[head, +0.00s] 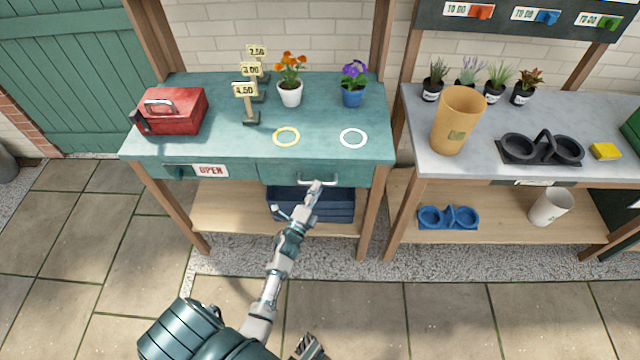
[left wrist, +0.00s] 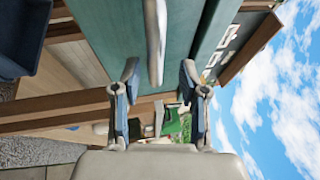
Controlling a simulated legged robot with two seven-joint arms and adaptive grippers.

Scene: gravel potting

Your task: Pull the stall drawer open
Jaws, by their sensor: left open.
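The teal stall drawer (head: 275,174) sits under the right half of the teal table and looks shut, flush with the apron. Its pale bar handle (head: 328,182) is on the drawer front; the left wrist view shows the handle (left wrist: 155,40) upright against the teal drawer front (left wrist: 183,35). My left gripper (head: 314,188) is at the handle, partly covering it in the head view. In the left wrist view my left gripper (left wrist: 159,75) is open, with the handle's near end in line between its fingertips; contact is unclear. My right gripper (head: 310,347) shows only partly at the bottom edge.
The teal tabletop (head: 215,145) holds a red toolbox (head: 178,110), price signs (head: 248,103) and two potted flowers (head: 289,90). A dark blue crate (head: 315,206) stands on the shelf below the drawer. A grey table (head: 470,165) stands to the right. Paving in front is clear.

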